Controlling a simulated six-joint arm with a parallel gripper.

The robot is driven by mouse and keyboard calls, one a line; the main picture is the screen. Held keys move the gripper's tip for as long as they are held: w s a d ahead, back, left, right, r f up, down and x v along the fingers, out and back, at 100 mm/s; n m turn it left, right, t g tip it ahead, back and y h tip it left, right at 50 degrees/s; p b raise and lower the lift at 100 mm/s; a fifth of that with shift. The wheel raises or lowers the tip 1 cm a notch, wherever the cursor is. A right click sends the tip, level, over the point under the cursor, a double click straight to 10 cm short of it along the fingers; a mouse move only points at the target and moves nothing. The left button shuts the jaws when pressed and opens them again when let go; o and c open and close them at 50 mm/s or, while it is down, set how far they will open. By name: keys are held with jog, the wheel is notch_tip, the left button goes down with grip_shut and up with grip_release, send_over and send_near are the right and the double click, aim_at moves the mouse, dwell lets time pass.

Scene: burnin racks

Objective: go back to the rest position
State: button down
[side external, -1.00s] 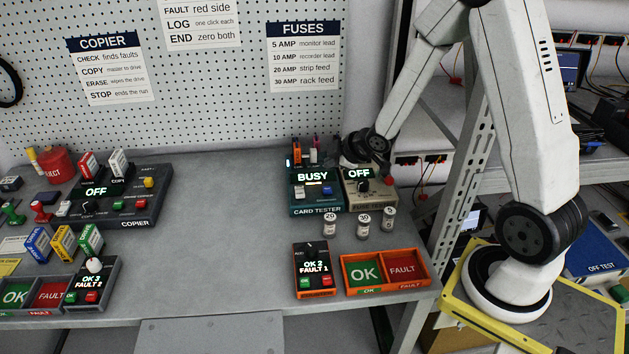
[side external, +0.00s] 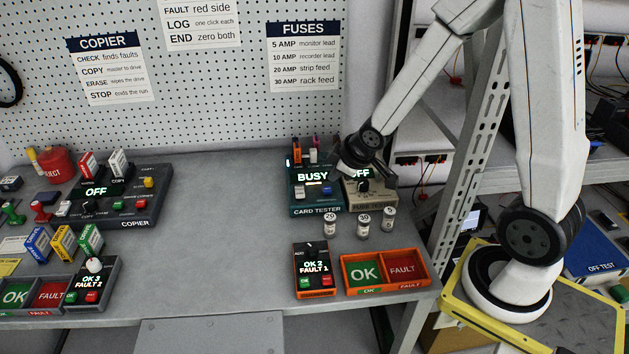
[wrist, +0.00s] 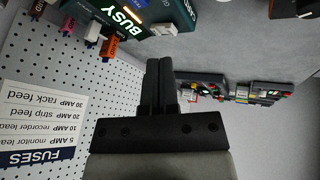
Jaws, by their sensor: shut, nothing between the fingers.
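My gripper (wrist: 159,75) shows in the wrist view with its two dark fingers shut together and nothing between them. In the side external view my wrist is over the back of the fuse tester (side external: 370,198), covering part of its OFF display; the fingertips are hard to make out there. The card tester (side external: 317,196) stands left of it with BUSY lit and a card-like piece in its back. It also shows upside down at the top left of the wrist view (wrist: 160,15).
Several labelled fuses (side external: 363,225) stand in front of the testers. An orange OK/FAULT tray (side external: 385,287) and a counter (side external: 312,270) are at the front. The copier (side external: 135,208) is at the left. A pegboard (side external: 210,90) rises behind and a metal post (side external: 465,150) stands right.

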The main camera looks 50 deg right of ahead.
jog(key=s+a+r+m+g+y, duration=0.1)
jog(key=s+a+m+g, duration=0.3)
jog(key=s+a, duration=0.3)
jog(key=s, duration=0.3)
jog(key=shift+a+r+m, duration=0.3)
jog(key=shift+a+r, duration=0.05)
jog(key=shift+a, duration=0.05)
